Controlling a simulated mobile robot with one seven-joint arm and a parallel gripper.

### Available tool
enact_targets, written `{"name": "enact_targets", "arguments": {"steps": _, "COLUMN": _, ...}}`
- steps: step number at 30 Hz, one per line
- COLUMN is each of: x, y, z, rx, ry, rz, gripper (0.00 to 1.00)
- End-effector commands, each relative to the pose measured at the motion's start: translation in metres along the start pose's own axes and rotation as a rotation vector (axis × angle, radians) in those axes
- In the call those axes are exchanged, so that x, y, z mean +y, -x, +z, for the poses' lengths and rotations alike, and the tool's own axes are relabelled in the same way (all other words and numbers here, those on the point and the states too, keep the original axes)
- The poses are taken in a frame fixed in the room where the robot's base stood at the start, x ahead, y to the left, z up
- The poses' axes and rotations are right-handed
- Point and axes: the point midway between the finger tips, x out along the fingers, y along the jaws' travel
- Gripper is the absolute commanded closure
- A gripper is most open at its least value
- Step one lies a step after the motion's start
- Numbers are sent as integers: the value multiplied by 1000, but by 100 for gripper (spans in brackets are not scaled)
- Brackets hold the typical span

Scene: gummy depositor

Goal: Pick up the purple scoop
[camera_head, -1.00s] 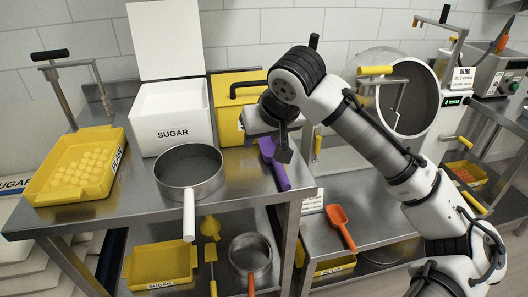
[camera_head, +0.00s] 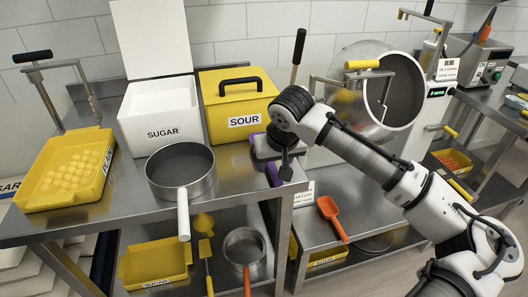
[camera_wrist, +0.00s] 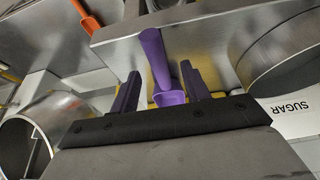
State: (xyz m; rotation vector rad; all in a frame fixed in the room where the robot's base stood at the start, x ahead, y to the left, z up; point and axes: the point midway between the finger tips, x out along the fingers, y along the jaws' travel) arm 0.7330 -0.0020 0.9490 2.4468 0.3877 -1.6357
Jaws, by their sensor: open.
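The purple scoop (camera_head: 272,174) lies at the right end of the upper steel table, beside the yellow SOUR bin. In the head view my gripper (camera_head: 285,170) is over it and hides most of it. In the wrist view the scoop's handle (camera_wrist: 155,58) points away and its bowl (camera_wrist: 169,98) is near the gripper's base. My gripper (camera_wrist: 160,88) is open, with one finger on each side of the scoop. I cannot tell whether the fingers touch it.
The yellow SOUR bin (camera_head: 238,104) stands close to the left of my gripper, with the white SUGAR bin (camera_head: 160,118) beyond it. A steel pan (camera_head: 180,172) is on the same table. An orange scoop (camera_head: 332,216) lies on the lower table to the right.

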Motion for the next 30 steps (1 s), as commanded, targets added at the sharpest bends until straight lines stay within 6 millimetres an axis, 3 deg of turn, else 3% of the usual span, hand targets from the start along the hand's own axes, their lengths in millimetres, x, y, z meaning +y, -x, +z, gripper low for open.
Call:
{"name": "enact_targets", "arguments": {"steps": 7, "x": 2, "y": -30, "z": -5, "rx": -1, "ry": 2, "rz": 2, "gripper": 53}}
{"name": "enact_targets", "arguments": {"steps": 15, "x": 2, "y": -35, "z": -4, "rx": 1, "ry": 2, "rz": 1, "gripper": 53}}
{"name": "enact_targets", "arguments": {"steps": 26, "x": 2, "y": -34, "z": -4, "rx": 0, "ry": 2, "rz": 1, "gripper": 99}}
{"name": "enact_targets", "arguments": {"steps": 30, "x": 2, "y": -34, "z": -5, "rx": 1, "ry": 2, "rz": 1, "gripper": 100}}
